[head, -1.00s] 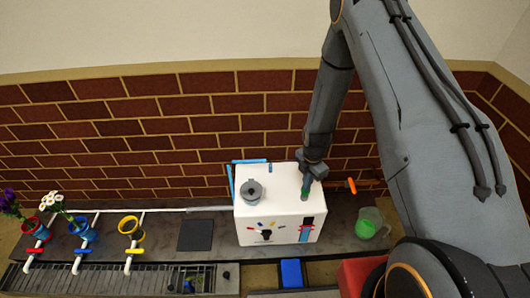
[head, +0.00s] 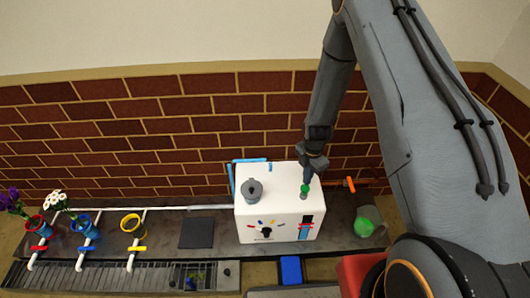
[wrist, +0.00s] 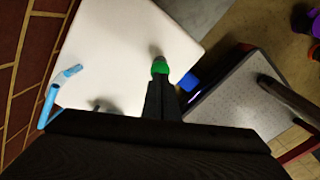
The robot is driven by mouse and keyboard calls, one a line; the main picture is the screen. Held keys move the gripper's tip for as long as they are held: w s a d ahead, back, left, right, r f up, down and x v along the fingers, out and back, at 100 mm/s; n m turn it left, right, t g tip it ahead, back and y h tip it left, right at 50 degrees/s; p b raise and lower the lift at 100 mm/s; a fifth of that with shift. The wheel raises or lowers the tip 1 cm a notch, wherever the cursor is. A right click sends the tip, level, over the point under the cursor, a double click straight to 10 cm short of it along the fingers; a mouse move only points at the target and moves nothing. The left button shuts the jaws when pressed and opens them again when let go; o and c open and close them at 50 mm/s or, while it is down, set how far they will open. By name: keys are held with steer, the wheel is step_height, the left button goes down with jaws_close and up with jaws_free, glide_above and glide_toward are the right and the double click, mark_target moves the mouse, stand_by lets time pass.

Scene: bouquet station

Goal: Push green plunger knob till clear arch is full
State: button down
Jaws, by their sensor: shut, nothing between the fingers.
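The green plunger knob (head: 305,189) stands on a stem on top of the white machine (head: 283,197), near its right side. It also shows in the wrist view (wrist: 160,66), at the tips of my gripper (wrist: 161,79). My gripper (head: 308,178) is shut and empty, pointing down just above the knob; I cannot tell whether it touches. A dark upright window (head: 306,226) with red and blue parts is on the machine's front. I cannot make out a clear arch with certainty. A clear vessel with green in it (head: 365,228) stands right of the machine.
A grey lidded canister (head: 252,190) sits on the machine top. A dial (head: 266,232) with coloured marks is on its front. An orange valve handle (head: 350,185) is to the right. Pots with coloured valves (head: 84,229) stand at left. A brick wall (head: 150,130) is behind.

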step_height(320, 180, up, 8)
steer(key=p, duration=0.4)
steer(key=shift+r, duration=0.15)
steer(key=s+r+m, duration=0.4)
steer(key=r+m, duration=0.2)
steer(key=r, duration=0.4)
steer(key=s+r+m, duration=0.3)
steer(key=r+m, duration=0.2)
steer(key=r, duration=0.4)
steer(key=s+r+m, duration=1.1)
steer(key=s+m, duration=0.2)
steer(key=s, duration=0.2)
steer(key=shift+r, duration=0.35)
steer(key=shift+t, duration=0.3)
